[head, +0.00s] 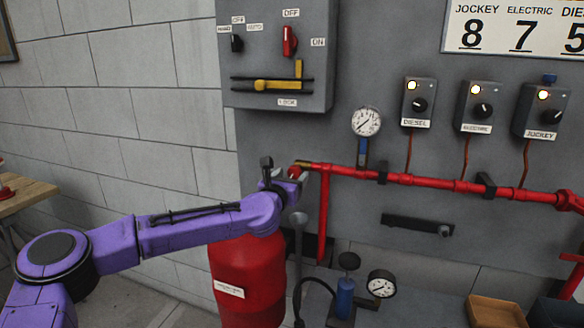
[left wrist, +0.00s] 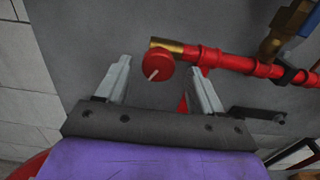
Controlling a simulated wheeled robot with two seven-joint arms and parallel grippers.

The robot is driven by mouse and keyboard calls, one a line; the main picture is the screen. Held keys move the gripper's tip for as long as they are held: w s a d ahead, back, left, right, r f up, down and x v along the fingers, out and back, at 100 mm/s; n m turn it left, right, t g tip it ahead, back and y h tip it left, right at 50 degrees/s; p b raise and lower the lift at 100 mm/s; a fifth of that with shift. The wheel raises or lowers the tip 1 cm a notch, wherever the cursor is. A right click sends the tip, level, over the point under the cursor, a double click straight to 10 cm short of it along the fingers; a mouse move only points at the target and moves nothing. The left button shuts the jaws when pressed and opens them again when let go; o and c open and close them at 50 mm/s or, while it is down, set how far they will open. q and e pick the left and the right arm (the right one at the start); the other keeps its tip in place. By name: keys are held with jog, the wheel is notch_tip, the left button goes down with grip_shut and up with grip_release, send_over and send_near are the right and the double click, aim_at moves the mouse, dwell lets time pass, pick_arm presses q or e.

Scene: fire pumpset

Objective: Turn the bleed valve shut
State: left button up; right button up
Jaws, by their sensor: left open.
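The bleed valve appears to be the round red knob (left wrist: 158,66) beside the brass left end of the red pipe. A pale line on its face slants down-left in the left wrist view. In the head view the knob (head: 294,172) is partly hidden by my left gripper (head: 299,179). In the left wrist view my left gripper (left wrist: 160,70) is open, with one finger on each side of the knob. Gaps show between the knob and both fingers, so it is not gripped. My right gripper is not in view.
The red pipe (head: 430,181) runs right along the grey panel, with a pressure gauge (head: 366,121) above it. A red cylinder (head: 247,275) stands below my left arm. A grey switch box (head: 270,55) juts out above. A second gauge (head: 381,284) is lower right.

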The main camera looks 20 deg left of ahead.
aim_at(293, 174)
pick_arm(q)
jog(key=w, duration=0.3)
jog(key=shift+w+d+f+p, duration=0.2)
jog(key=shift+w+p, duration=0.05)
jog(key=shift+p, duration=0.05)
jog(key=shift+w+a, duration=0.15)
jog(key=shift+a+r, duration=0.1)
jog(key=shift+a, duration=0.05)
jog(key=c, duration=1)
jog(key=shift+c, duration=0.2)
